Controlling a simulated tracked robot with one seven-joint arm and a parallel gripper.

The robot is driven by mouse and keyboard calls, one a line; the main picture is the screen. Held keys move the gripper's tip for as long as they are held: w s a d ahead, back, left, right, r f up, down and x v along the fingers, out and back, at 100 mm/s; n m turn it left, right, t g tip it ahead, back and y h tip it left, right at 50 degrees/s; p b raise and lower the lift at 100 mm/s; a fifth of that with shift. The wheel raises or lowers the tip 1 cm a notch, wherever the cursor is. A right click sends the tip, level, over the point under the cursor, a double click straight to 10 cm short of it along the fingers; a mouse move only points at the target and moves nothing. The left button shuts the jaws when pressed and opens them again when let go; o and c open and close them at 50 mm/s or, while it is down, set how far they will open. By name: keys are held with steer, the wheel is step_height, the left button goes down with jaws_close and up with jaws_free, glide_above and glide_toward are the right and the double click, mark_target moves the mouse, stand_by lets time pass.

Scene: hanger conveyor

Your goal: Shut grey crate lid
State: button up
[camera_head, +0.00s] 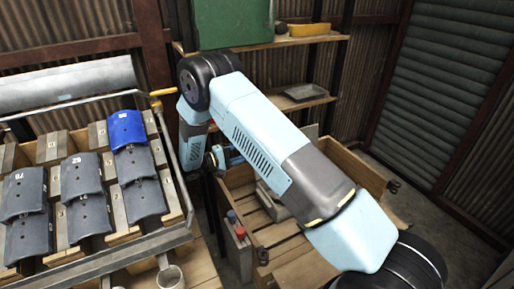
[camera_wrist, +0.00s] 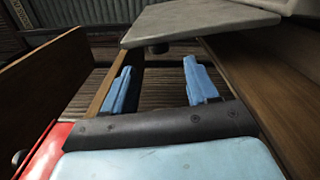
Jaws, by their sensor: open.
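A flat grey panel (camera_wrist: 195,22) shows at the top of the wrist view, beyond my fingertips and apart from them. I cannot tell for sure whether it is the grey crate lid. My gripper (camera_wrist: 160,82) is open, its two blue fingers spread with nothing between them. Wooden boards stand to its left and right in the wrist view. In the head view, my arm hides most of the gripper and part of the open wooden crate (camera_head: 368,172). A greyish slab (camera_head: 271,200) lies in the crate area, partly behind my arm.
A rack with grey tiles (camera_head: 82,175) and one blue tile (camera_head: 127,128) stands at the left. Red and blue buttons (camera_head: 240,232) sit by the crate's left side. Shelves with a green box (camera_head: 232,22) stand behind. Open floor shows at the right.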

steer(key=x, duration=0.7)
steer(key=shift+s, duration=0.1)
jaws_close()
stand_by(0.5)
